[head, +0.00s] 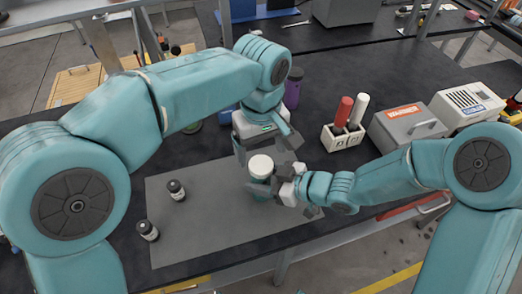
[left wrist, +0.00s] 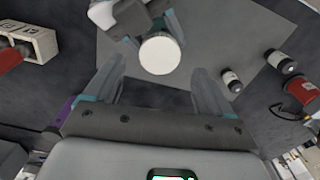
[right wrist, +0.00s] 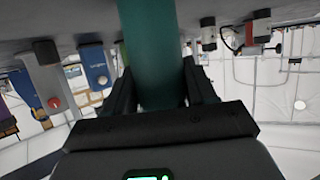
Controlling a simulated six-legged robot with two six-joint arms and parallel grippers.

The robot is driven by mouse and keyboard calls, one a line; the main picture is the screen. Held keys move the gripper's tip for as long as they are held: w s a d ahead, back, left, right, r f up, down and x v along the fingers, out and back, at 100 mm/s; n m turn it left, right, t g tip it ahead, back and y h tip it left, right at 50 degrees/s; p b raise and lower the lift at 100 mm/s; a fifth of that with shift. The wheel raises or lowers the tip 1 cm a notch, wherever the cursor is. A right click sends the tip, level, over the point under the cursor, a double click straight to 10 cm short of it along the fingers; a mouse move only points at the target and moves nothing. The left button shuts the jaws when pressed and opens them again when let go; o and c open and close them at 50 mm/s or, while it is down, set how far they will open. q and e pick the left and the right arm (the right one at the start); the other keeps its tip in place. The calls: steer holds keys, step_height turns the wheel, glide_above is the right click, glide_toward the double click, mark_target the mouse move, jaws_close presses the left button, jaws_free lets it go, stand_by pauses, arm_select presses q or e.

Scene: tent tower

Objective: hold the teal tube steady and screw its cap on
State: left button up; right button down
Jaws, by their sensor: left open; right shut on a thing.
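The teal tube (head: 260,187) stands upright over the grey mat, with its white cap (head: 260,165) on top; how tightly the cap sits cannot be told. My right gripper (head: 272,191) is shut on the tube's body from the right. The right wrist view shows the tube (right wrist: 152,60) between the fingers. My left gripper (head: 262,148) is open, above and just behind the cap. In the left wrist view the cap (left wrist: 160,54) lies just beyond and between the spread fingertips (left wrist: 157,75), with no visible contact.
A white holder (head: 342,138) with red and white tubes stands to the right. A grey warning box (head: 408,128) is beyond it. The mat's front is clear.

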mark_target(261, 164)
arm_select(q)
steer(key=shift+c, duration=0.4)
step_height(261, 164, up, 4)
steer(key=n, duration=0.3)
steer(key=shift+f, duration=0.25)
steer(key=shift+f, duration=4.05)
